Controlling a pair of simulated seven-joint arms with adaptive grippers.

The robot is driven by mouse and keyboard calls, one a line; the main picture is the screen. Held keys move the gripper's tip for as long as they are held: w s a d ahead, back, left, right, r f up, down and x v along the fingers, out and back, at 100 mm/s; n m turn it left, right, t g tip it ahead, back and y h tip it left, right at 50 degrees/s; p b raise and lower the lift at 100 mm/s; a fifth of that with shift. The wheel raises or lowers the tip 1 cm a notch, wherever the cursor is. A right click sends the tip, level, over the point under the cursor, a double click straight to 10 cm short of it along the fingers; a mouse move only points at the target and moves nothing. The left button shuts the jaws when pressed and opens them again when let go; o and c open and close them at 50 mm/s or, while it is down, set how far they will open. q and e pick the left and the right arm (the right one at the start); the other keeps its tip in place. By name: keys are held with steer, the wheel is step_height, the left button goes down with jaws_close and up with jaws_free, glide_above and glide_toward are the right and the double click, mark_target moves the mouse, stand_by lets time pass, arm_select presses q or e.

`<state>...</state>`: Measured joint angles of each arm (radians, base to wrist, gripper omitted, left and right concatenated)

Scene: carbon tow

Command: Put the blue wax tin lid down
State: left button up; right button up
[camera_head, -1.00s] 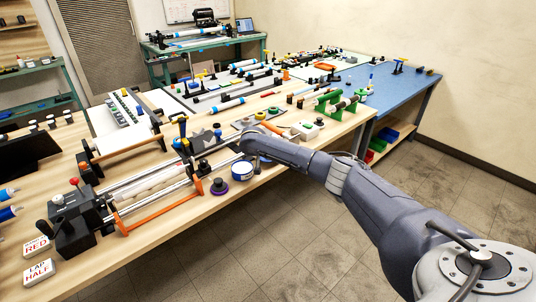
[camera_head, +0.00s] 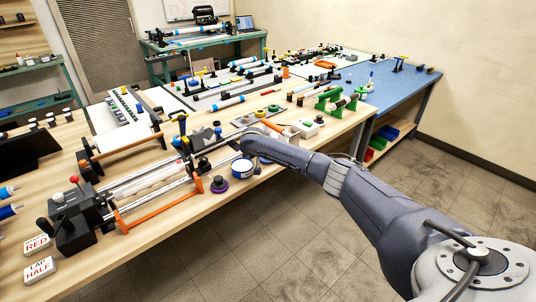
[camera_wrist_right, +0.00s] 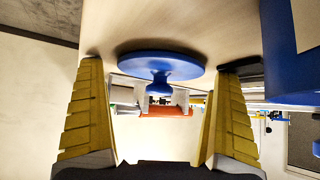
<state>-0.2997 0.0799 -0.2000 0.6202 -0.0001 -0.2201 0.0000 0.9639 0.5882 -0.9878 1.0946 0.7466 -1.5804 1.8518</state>
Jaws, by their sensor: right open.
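The blue lid (camera_wrist_right: 160,66) is a round disc with a small knob. In the right wrist view, which looks upside down, it rests flat by the pale wooden table top, its knob pointing away from the wood. My right gripper (camera_wrist_right: 165,75) is open, with one yellow finger on each side of the lid and a visible gap to the knob. A blue tin with a white label (camera_head: 242,169) stands near the table's front edge, beside my right wrist. It also shows close by in the wrist view (camera_wrist_right: 285,55). My arm hides the lid in the head view. My left gripper is out of view.
An orange-handled frame with rollers (camera_head: 150,185) fills the table further left. Green stands (camera_head: 335,103) and a white block (camera_head: 306,128) lie beyond my right arm.

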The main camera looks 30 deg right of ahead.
steer(key=shift+r, duration=0.25)
steer(key=v, duration=1.2)
steer(key=shift+r, duration=0.35)
steer(key=shift+a, duration=0.1)
